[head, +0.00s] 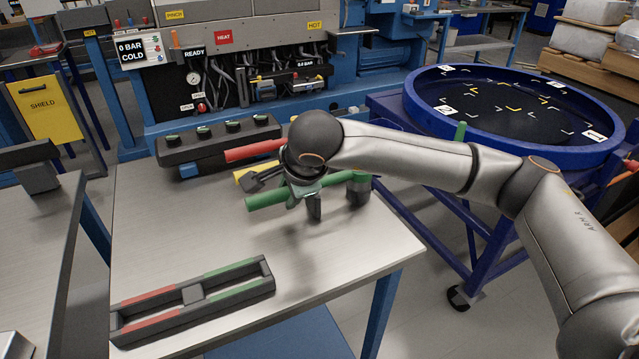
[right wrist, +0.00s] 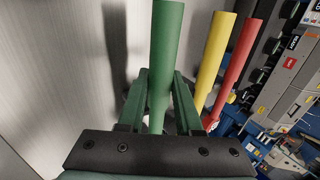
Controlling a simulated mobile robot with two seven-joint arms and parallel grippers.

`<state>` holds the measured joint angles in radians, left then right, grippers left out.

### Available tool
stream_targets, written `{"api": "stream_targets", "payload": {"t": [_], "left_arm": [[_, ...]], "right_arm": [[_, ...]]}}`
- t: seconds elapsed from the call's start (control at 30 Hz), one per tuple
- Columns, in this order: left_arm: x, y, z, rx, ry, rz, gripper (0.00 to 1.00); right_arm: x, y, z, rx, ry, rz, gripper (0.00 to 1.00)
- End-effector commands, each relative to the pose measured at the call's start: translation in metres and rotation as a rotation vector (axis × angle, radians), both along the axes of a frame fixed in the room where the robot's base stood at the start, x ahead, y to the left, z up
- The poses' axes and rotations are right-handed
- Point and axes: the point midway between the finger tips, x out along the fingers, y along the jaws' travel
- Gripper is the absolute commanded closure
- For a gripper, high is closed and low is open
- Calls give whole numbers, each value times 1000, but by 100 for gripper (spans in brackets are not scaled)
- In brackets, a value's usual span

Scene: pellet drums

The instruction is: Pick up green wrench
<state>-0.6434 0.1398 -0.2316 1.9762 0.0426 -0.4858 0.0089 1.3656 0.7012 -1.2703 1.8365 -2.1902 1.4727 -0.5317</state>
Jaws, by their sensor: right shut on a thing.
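The green wrench (head: 268,199) has a long green handle and a dark head at its right end. My right gripper (head: 308,190) is shut on the handle. In the right wrist view the green handle (right wrist: 167,45) runs between the two green fingers (right wrist: 160,105). A shadow on the tabletop lies apart from the handle, so the wrench appears to be above the metal table (head: 225,235). A yellow wrench (head: 245,174) and a red wrench (head: 253,150) lie behind it. My arm partly hides them. My left gripper is not in view.
A dark tray with red and green strips (head: 192,293) lies at the table's front left. A dark rack (head: 215,140) stands at the table's back. A round blue-rimmed drum (head: 418,110) stands at the right. The table between gripper and tray is clear.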

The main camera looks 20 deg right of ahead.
Motion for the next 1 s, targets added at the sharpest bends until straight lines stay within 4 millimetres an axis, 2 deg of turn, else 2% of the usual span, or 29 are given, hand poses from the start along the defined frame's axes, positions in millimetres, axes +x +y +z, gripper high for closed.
{"api": "stream_targets", "payload": {"t": [0.03,0.1,1.0], "left_arm": [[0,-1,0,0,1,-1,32],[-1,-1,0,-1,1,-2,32],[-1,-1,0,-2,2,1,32]], "right_arm": [[0,0,0,0,0,0,93],[0,0,0,-1,1,-1,100],[0,-1,0,0,1,-1,100]]}}
